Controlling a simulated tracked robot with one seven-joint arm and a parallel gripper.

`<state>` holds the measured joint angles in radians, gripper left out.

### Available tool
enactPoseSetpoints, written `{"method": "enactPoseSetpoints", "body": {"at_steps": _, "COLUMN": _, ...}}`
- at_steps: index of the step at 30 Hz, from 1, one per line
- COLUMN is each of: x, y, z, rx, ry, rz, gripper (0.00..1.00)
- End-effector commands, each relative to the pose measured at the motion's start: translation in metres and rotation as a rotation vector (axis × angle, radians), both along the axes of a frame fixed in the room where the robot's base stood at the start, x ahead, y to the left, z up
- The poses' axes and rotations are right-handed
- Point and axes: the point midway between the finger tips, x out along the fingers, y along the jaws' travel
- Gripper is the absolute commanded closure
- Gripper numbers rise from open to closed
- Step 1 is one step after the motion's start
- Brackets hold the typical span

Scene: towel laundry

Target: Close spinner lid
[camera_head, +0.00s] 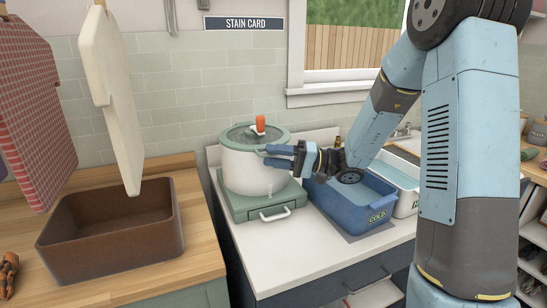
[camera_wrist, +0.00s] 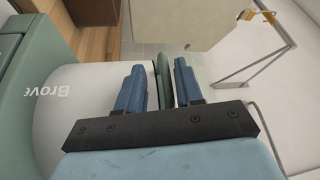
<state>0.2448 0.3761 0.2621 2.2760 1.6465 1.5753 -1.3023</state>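The spinner (camera_head: 250,172) is a white drum on a green base with a front handle. Its lid (camera_head: 243,137) has a green rim, a clear top and an orange knob (camera_head: 260,123). The lid lies over the drum; I cannot tell whether it is fully seated. My gripper (camera_head: 278,156) is at the lid's right side. In the wrist view my gripper (camera_wrist: 160,82) has its two blue fingers on either side of a green tab (camera_wrist: 165,80). A gap shows on the tab's left side. The white drum (camera_wrist: 75,110) is left of the fingers.
A blue tub (camera_head: 345,212) marked COLD holds water right of the spinner, under my arm. The white counter's front (camera_head: 285,262) is clear.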

Motion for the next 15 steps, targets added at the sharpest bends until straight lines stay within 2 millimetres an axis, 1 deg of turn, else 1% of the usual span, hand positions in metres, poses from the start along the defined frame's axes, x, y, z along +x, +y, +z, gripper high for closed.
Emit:
{"method": "enactPoseSetpoints", "body": {"at_steps": 4, "x": 0.000, "y": -0.005, "z": 0.000, "rx": 0.001, "ry": -0.001, "rz": 0.000, "gripper": 0.64}}
{"method": "enactPoseSetpoints", "body": {"at_steps": 8, "x": -0.001, "y": -0.019, "z": -0.002, "rx": 0.000, "ry": -0.001, "rz": -0.001, "gripper": 0.64}}
{"method": "enactPoseSetpoints", "body": {"at_steps": 15, "x": -0.004, "y": -0.065, "z": -0.009, "rx": 0.000, "ry": 0.000, "rz": -0.001, "gripper": 0.64}}
